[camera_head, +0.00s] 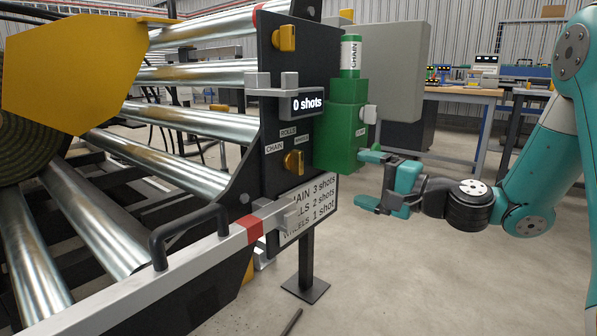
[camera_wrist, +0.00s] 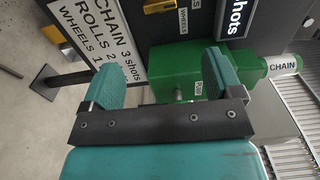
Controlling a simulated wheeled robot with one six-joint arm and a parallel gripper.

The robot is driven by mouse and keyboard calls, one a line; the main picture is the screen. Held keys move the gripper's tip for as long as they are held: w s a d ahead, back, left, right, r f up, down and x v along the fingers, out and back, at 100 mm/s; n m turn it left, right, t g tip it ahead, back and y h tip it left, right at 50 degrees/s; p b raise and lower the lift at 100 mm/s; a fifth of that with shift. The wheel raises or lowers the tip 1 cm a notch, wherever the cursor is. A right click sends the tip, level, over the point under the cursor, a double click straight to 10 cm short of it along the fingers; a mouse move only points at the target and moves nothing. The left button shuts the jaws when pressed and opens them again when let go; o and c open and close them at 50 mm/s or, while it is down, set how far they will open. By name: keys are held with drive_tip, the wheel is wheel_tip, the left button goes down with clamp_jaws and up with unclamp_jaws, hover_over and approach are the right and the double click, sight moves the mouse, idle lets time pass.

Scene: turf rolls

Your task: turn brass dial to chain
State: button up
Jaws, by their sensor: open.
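The brass dial (camera_head: 293,162) sits on the dark panel, with CHAIN, ROLLS and a partly hidden third label around it. I cannot tell which label it points to. In the wrist view the dial (camera_wrist: 158,5) shows only at the top edge, near the WHEELS label. My gripper (camera_head: 368,180) is open and empty, to the right of the dial and apart from it, just right of the green box's lower part. In the wrist view its two fingers (camera_wrist: 160,75) are spread, with the green box (camera_wrist: 175,70) behind them.
The green box (camera_head: 346,125) carries a CHAIN canister (camera_head: 350,57) and stands between dial and gripper. A display (camera_head: 307,104) reads 0 shots. A second brass knob (camera_head: 285,38) is higher up. A shots placard (camera_head: 309,207) hangs below.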

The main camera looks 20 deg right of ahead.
drive_tip(key=p, duration=0.8)
approach(302, 164)
drive_tip(key=x, duration=1.1)
drive_tip(key=shift+w+p, duration=0.15)
drive_tip(key=shift+p, duration=0.2)
drive_tip(key=shift+c, duration=0.4)
drive_tip(key=c, duration=0.8)
drive_tip(key=shift+c, duration=0.2)
